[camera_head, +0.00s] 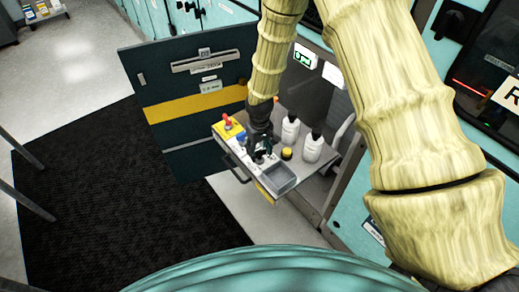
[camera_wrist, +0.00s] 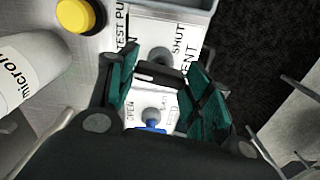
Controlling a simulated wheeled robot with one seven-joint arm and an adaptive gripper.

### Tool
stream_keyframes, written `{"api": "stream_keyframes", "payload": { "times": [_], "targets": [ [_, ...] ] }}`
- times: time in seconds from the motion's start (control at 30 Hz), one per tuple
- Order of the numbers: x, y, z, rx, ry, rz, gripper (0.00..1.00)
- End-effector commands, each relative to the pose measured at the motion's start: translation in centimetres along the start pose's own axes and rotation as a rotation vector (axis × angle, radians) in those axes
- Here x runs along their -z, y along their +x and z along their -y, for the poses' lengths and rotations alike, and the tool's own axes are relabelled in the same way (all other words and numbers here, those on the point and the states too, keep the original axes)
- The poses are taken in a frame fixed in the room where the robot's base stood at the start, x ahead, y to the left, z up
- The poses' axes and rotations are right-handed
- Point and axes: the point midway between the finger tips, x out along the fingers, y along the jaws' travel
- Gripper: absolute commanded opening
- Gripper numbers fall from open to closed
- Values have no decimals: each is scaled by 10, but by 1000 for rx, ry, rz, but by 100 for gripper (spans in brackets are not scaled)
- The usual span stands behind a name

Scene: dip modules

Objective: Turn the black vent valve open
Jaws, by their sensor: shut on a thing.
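The black vent valve handle (camera_wrist: 160,72) shows in the wrist view as a dark bar lying across between my fingers, beside printed "SHUT" and "ENT" lettering. A grey round fitting (camera_wrist: 160,55) sits by it. My gripper (camera_wrist: 163,80), with teal finger pads, is around the handle and shut on it. In the head view my gripper (camera_head: 262,153) is down at the pull-out panel (camera_head: 236,150), and hides most of the valve there. A blue valve (camera_wrist: 152,128) stands close by, partly covered by my gripper.
A red-topped valve (camera_head: 228,122) stands at the panel's left. A yellow button (camera_head: 287,153) and two white bottles (camera_head: 290,130) (camera_head: 313,147) are to the right. A grey open tray (camera_head: 278,178) is at the front. An open dark door (camera_head: 195,95) stands behind.

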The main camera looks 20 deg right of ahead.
Motion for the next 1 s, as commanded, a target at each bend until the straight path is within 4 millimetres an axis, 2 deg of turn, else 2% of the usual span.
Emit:
{"api": "stream_keyframes", "payload": {
  "times": [0.3,0.87,0.9,1.0],
  "targets": [
    [0,0,0,0,-129,0,26],
    [0,0,0,-1,-159,0,26],
    [0,0,0,-1,-159,0,53],
    [0,0,0,-1,-159,0,71]
  ]
}}
